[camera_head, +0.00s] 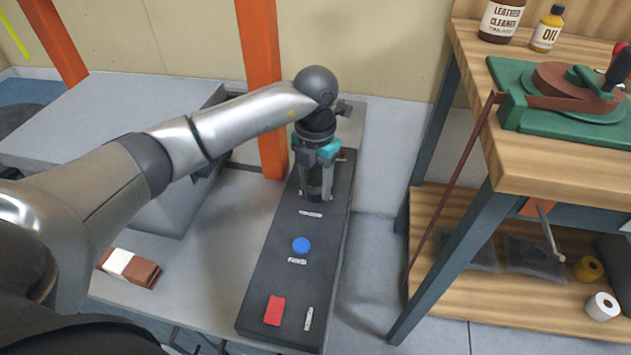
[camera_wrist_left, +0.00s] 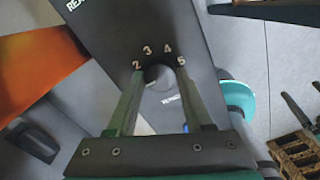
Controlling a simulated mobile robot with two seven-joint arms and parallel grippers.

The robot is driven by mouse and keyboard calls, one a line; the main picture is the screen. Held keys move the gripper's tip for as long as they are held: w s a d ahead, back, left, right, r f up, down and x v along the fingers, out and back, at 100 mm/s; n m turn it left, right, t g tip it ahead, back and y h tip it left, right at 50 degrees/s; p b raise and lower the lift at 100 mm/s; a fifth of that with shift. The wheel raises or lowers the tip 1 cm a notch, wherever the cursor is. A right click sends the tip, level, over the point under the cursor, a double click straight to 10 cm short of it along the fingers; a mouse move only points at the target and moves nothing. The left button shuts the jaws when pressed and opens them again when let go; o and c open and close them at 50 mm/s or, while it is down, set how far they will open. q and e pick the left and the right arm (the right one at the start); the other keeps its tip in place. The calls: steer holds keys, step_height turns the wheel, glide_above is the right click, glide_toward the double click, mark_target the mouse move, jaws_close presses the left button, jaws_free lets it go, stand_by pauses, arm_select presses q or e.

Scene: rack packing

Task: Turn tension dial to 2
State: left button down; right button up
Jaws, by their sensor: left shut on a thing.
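The dark control panel (camera_head: 268,262) lies on the grey surface in the middle of the head view; it also shows in the left wrist view (camera_wrist_left: 110,28). The tension dial (camera_wrist_left: 157,74) is a dark round knob with white numbers 2, 3, 4 and 5 visible around its upper side. My left gripper (camera_head: 316,192) points down at the far part of the panel. Its two fingers (camera_wrist_left: 158,80) are shut on the dial from both sides. I cannot tell which number the dial points to. In the head view the dial is largely hidden by the fingers.
Nearer on the panel are a blue button (camera_head: 301,245) and a red switch (camera_head: 274,310). A brown and white bundle (camera_head: 130,268) lies left of it. An orange post (camera_head: 262,60) stands behind. A wooden workbench (camera_head: 550,165) with bottles and a green tool is at the right.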

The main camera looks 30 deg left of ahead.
arm_select(q)
steer(key=shift+m, duration=0.3)
steer(key=shift+r+m+p, duration=0.1)
steer(key=shift+m+p, duration=0.2)
steer(key=shift+m, duration=0.5)
steer(key=m, duration=0.2)
steer(key=shift+m, duration=0.3)
steer(key=m, duration=0.3)
steer(key=shift+p, duration=0.35)
steer(key=shift+m, duration=0.4)
arm_select(e)
steer(key=f, duration=0.2)
steer(key=shift+s+f, duration=0.25)
steer(key=shift+f, duration=0.15)
